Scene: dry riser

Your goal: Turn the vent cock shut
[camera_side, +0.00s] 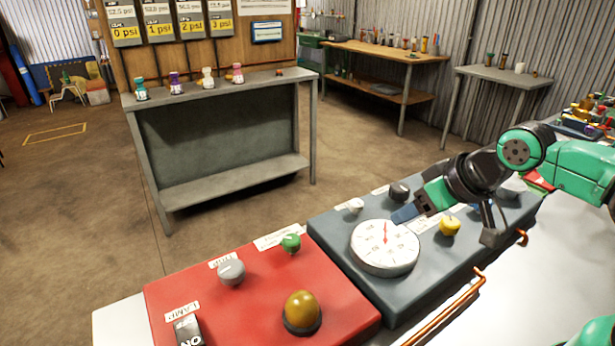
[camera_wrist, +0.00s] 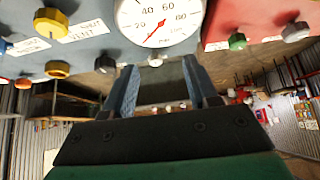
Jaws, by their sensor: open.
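A yellow knob (camera_side: 450,225) stands on the blue-grey panel, right of the gauge. In the wrist view the yellow knob (camera_wrist: 50,22) is at the upper left, beside a white label (camera_wrist: 88,29) that seems to read SHUT and VENT. I take it for the vent cock; its exact turn position is too small to tell. My gripper (camera_side: 408,213) is over the panel near the gauge, apart from the knob. In the wrist view my gripper (camera_wrist: 158,78) has its two blue fingers spread with nothing between them.
The round white gauge (camera_side: 385,247) has a red needle. A dark knob (camera_side: 400,191) and a white knob (camera_side: 355,205) line the panel's far edge. A red panel (camera_side: 250,308) adjoins; a copper pipe (camera_side: 450,304) runs along the near side.

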